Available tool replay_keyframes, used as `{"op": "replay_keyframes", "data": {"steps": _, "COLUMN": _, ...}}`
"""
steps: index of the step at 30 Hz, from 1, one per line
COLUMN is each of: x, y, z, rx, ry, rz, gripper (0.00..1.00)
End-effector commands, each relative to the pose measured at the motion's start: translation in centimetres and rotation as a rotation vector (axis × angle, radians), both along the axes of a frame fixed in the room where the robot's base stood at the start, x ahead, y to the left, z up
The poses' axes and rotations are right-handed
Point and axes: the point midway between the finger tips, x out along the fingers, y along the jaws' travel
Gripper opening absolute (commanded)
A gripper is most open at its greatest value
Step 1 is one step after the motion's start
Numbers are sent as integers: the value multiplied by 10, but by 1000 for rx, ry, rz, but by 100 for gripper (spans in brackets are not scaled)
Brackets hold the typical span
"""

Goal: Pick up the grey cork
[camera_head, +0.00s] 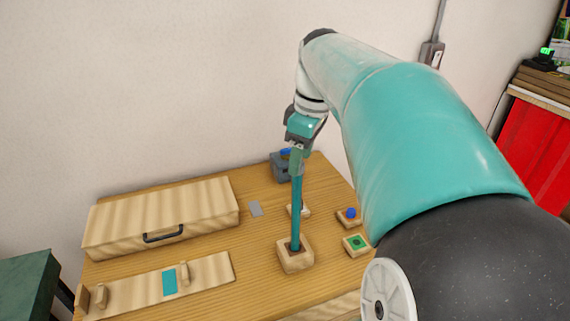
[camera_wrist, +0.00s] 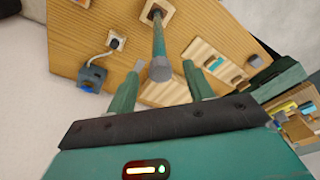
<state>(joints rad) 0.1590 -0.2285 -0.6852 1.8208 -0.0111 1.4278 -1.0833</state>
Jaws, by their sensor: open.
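In the wrist view a grey round piece (camera_wrist: 160,70), which looks like the grey cork, caps the near end of a teal rod (camera_wrist: 158,42). In the head view the rod (camera_head: 296,205) stands upright in a square wooden block (camera_head: 295,262); its top is hidden at my gripper (camera_head: 297,150). In the wrist view my gripper (camera_wrist: 164,66) is open, with one green finger on each side of the grey piece and a visible gap to both. I cannot tell how far the fingertips reach past it.
A wooden box with a black handle (camera_head: 160,220) lies at the table's left. A wooden board with a teal patch (camera_head: 210,275) is in front of it. A grey device (camera_head: 283,168) stands behind the rod. Small blocks with a blue button (camera_head: 350,214) and green square (camera_head: 357,243) are at right.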

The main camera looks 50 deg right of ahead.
Motion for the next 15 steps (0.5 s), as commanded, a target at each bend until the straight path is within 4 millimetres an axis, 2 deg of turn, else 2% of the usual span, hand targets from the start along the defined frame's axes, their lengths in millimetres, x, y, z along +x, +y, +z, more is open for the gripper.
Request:
{"op": "replay_keyframes", "data": {"steps": 1, "x": 3, "y": 2, "z": -9, "rx": 2, "ry": 3, "rz": 2, "gripper": 52}}
{"op": "replay_keyframes", "data": {"steps": 5, "x": 6, "y": 2, "z": -23, "rx": 1, "ry": 2, "rz": 2, "gripper": 52}}
{"op": "replay_keyframes", "data": {"steps": 12, "x": 7, "y": 2, "z": -26, "rx": 0, "ry": 1, "rz": 2, "gripper": 52}}
{"op": "replay_keyframes", "data": {"steps": 13, "x": 7, "y": 2, "z": -26, "rx": 0, "ry": 1, "rz": 2, "gripper": 50}}
{"op": "replay_keyframes", "data": {"steps": 15, "x": 7, "y": 2, "z": -26, "rx": 0, "ry": 1, "rz": 2, "gripper": 36}}
